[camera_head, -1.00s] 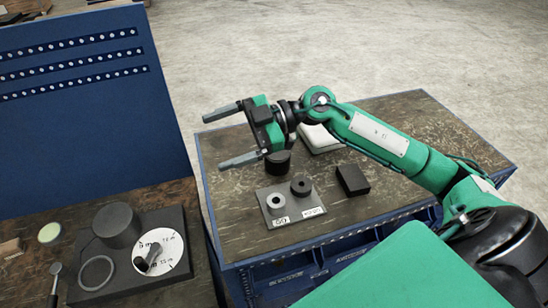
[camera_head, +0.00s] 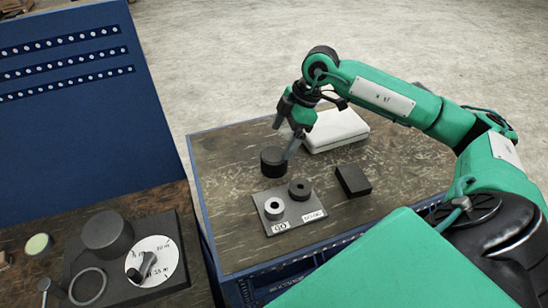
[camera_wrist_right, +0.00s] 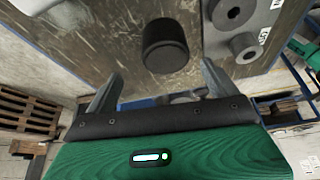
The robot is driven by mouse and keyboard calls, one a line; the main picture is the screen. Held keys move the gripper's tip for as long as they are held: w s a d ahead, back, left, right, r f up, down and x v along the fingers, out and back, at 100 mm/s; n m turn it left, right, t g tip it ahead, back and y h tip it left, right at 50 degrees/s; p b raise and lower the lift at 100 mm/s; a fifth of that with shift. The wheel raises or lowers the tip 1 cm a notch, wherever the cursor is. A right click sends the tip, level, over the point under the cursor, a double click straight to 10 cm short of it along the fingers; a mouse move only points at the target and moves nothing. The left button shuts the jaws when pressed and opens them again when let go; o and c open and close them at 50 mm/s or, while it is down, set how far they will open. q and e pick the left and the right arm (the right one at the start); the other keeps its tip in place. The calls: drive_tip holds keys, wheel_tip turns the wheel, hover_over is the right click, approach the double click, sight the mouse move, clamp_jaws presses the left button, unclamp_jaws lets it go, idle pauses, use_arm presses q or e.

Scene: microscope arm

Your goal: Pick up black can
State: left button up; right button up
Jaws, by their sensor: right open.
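The black can (camera_head: 273,160) is a short dark cylinder standing upright on the right-hand workbench, behind the grey gauge plate. It also shows in the right wrist view (camera_wrist_right: 165,46), just beyond the fingertips and roughly between them. I cannot tell exactly how high the fingertips are above the can. My left gripper is not seen.
A grey plate (camera_head: 262,212) holds a light ring (camera_head: 274,208) and a dark ring (camera_head: 299,189) near the can. A black block (camera_head: 353,181) lies to the right, and a white case (camera_head: 337,129) behind. A left bench (camera_head: 184,210) carries a dark stand and dial.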

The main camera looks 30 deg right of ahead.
sight(276, 154)
drive_tip(key=shift+x, duration=0.9)
drive_tip(key=shift+s+a+f+p, duration=0.1)
drive_tip(key=shift+a+f+p, duration=0.25)
drive_tip(key=shift+p, duration=0.25)
drive_tip(key=x, duration=0.1)
drive_tip(key=p+x, duration=0.2)
drive_tip(key=x, duration=0.1)
drive_tip(key=shift+s+d, duration=0.1)
drive_tip(key=shift+s, duration=0.2)
drive_tip(key=shift+f, duration=0.3)
drive_tip(key=shift+w, duration=0.1)
drive_tip(key=c, duration=1.2)
drive_tip(key=shift+r, duration=0.1)
drive_tip(key=shift+c, duration=0.2)
